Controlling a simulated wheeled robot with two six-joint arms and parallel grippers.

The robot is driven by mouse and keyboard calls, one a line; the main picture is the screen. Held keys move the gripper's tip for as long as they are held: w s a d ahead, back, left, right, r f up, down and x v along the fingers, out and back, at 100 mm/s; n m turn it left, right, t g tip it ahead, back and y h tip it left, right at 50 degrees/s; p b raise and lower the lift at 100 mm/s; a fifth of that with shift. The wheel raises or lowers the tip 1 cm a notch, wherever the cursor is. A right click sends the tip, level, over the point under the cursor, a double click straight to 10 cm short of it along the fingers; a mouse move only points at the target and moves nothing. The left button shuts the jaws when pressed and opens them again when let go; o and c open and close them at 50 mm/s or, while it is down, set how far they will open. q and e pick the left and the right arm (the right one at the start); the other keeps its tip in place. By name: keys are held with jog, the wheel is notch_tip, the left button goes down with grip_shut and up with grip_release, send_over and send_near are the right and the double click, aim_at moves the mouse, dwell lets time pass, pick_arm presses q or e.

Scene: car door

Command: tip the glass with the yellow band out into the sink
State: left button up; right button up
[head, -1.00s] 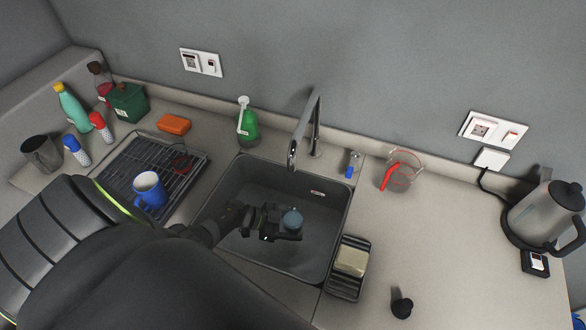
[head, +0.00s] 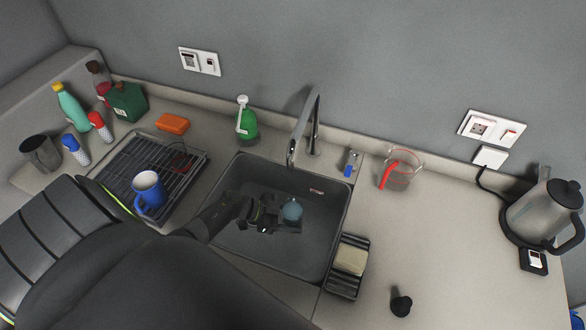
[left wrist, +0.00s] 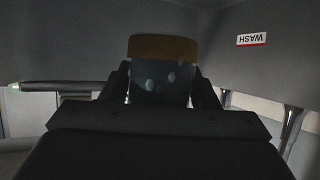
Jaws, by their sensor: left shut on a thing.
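The glass shows as a small blue-grey round shape (head: 291,210) over the sink (head: 322,245) in the head view. My left gripper (head: 284,217) is shut on it, inside the sink's outline. In the left wrist view the glass (left wrist: 158,84) sits between the fingers of my left gripper (left wrist: 160,88), with its yellow-orange band (left wrist: 163,46) at the picture's top and pale spots on its wall. That view is upside down, as the WASH label shows, so the banded end points downward. The glass's inside is hidden. My right gripper is not in view.
The tap (head: 303,130) stands behind the sink. A sponge holder (head: 345,285) is at its right edge, and a rack with a blue mug (head: 149,193) is to the left. A measuring jug (head: 398,176) and a kettle (head: 541,215) stand right. The right counter's middle is mostly clear.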

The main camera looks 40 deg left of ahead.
pick_arm(q)
jog(key=shift+r, duration=0.1)
jog(key=shift+g+y+p, duration=0.3)
jog(key=shift+g+y, duration=1.1)
jog(key=shift+y, duration=0.5)
jog(key=shift+f+h+b, duration=0.25)
jog(key=shift+h+b, duration=0.05)
jog(key=shift+b, duration=0.3)
jog(key=shift+t+h+b, duration=1.2)
jog(key=shift+h+b, duration=0.2)
jog(key=shift+b, duration=1.05)
jog(key=shift+r+b, duration=0.1)
jog(key=shift+b, duration=0.2)
